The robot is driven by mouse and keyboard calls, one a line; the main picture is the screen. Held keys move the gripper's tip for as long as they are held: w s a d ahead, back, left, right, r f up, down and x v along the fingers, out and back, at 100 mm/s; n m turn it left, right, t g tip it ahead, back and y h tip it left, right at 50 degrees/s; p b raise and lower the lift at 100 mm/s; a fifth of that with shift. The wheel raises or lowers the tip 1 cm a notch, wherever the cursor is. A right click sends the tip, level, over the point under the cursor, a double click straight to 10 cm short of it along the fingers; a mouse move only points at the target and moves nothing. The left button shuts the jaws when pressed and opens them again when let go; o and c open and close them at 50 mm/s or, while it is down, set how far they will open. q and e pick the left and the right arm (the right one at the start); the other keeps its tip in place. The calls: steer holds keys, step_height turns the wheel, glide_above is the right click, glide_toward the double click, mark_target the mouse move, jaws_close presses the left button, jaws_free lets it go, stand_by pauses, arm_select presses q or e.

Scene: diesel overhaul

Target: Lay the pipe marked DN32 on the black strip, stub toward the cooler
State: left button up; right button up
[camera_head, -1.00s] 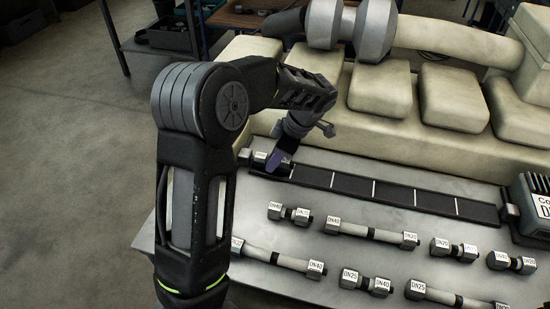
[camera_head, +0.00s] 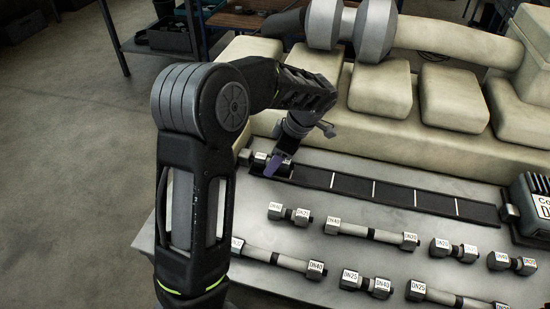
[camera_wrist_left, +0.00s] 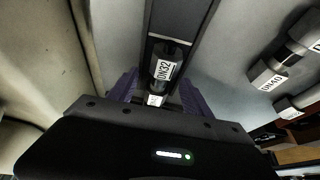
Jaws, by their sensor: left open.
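The pipe marked DN32 (camera_wrist_left: 163,70) lies at the left end of the black strip (camera_head: 355,187), within its width in the left wrist view. Its near end is partly hidden by my gripper, and I cannot tell which way its stub points. My left gripper (camera_head: 277,164) is low over that end of the strip. In the left wrist view its purple fingers (camera_wrist_left: 160,93) stand open, one on each side of the pipe. The cooler (camera_head: 537,205) is the dark labelled box at the strip's right end. My right gripper is not in view.
Several other labelled pipes lie in rows on the grey table in front of the strip, among them a long DN40 one (camera_head: 370,233). The cream engine block (camera_head: 420,145) runs behind the strip. The strip's marked sections to the right are empty.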

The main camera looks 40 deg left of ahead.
arm_select(q)
steer(key=b+v, duration=0.1)
steer(key=v, duration=0.6)
steer(key=shift+w+d+r, duration=0.1)
steer(key=shift+d+r, duration=0.05)
steer(key=shift+r, duration=0.2)
steer(key=shift+f, duration=0.1)
stand_by(0.6)
